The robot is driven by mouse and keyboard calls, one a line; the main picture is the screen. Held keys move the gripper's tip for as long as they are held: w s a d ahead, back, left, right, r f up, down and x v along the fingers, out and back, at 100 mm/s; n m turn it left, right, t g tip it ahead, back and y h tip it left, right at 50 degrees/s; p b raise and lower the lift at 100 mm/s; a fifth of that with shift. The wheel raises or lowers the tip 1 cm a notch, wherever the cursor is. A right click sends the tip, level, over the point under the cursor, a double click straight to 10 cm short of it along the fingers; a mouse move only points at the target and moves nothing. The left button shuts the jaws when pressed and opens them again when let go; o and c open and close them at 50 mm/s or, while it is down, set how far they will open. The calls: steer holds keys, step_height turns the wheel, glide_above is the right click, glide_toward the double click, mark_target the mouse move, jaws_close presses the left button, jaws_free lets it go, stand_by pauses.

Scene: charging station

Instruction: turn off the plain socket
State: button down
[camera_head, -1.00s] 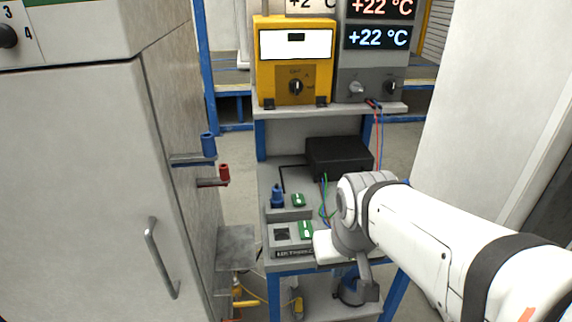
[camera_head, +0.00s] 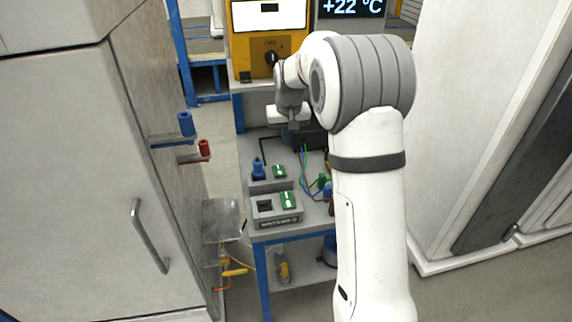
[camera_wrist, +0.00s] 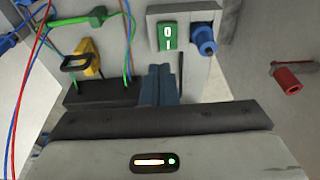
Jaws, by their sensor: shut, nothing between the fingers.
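Two grey socket blocks sit on the bench. The rear block (camera_head: 284,185) holds a blue plug (camera_head: 257,168) and a green switch (camera_head: 279,171), and I see no lettering on it. The front block (camera_head: 264,219) has lettering, an empty dark socket (camera_head: 264,205) and a green switch (camera_head: 288,199). In the wrist view, a green switch (camera_wrist: 168,36) marked 0 and I sits beside a blue plug (camera_wrist: 205,38); which way it is set is unclear. My gripper (camera_head: 294,126) is shut and empty, above the bench behind the blocks; its fingers also show in the wrist view (camera_wrist: 160,72).
A black box (camera_head: 311,139) stands at the back, partly hidden by my arm. Wires (camera_head: 305,165) run beside the blocks. Blue (camera_head: 186,124) and red (camera_head: 204,149) pegs stick out from the cabinet on the left. A yellow instrument (camera_head: 270,45) stands on the shelf.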

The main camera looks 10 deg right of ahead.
mark_target(285, 174)
stand_by(0.3)
steer(key=x, duration=0.4)
steer(key=p+x, duration=0.1)
steer(key=x, duration=0.3)
steer(key=s+p+x, duration=0.1)
steer(key=x, duration=0.3)
steer(key=shift+w+f, duration=0.1)
steer(key=shift+f, duration=0.95)
